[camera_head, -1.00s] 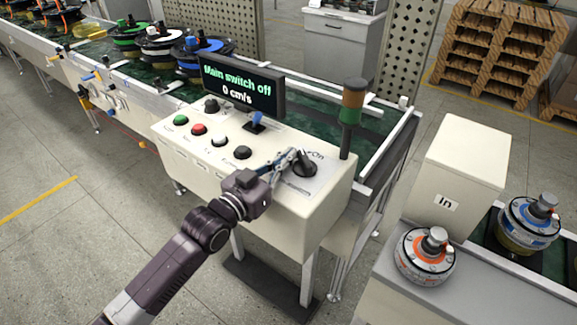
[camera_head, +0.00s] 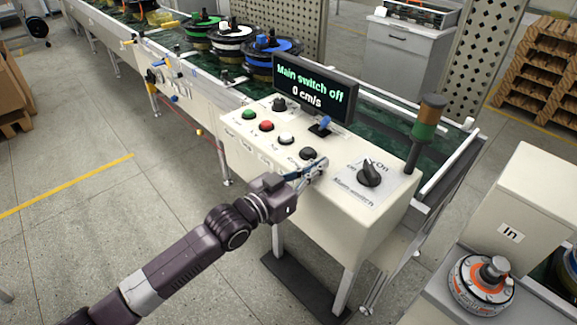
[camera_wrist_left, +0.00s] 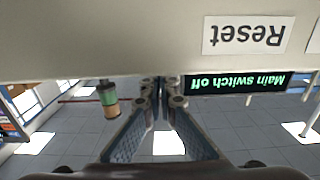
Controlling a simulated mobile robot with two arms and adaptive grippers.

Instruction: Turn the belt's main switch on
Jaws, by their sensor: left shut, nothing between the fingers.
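The main switch (camera_head: 370,174) is a black rotary knob on a white label at the right end of the cream control box. "On" is printed beside it and "Main switch" in front of it. The display (camera_head: 315,85) reads "Main switch off" and "0 cm/s". My left gripper (camera_head: 318,167) is shut and empty, left of the knob and apart from it, close to the black button (camera_head: 308,153). In the left wrist view, the gripper (camera_wrist_left: 160,95) points past the panel; the display (camera_wrist_left: 237,83) appears upside down. My right gripper is not in view.
Green (camera_head: 249,114), red (camera_head: 266,126) and white (camera_head: 286,138) buttons sit left of the black one. A signal tower (camera_head: 424,130) stands behind the knob. The conveyor belt (camera_head: 390,133) with hub motors runs behind the box. A "Reset" label (camera_wrist_left: 247,34) shows in the wrist view.

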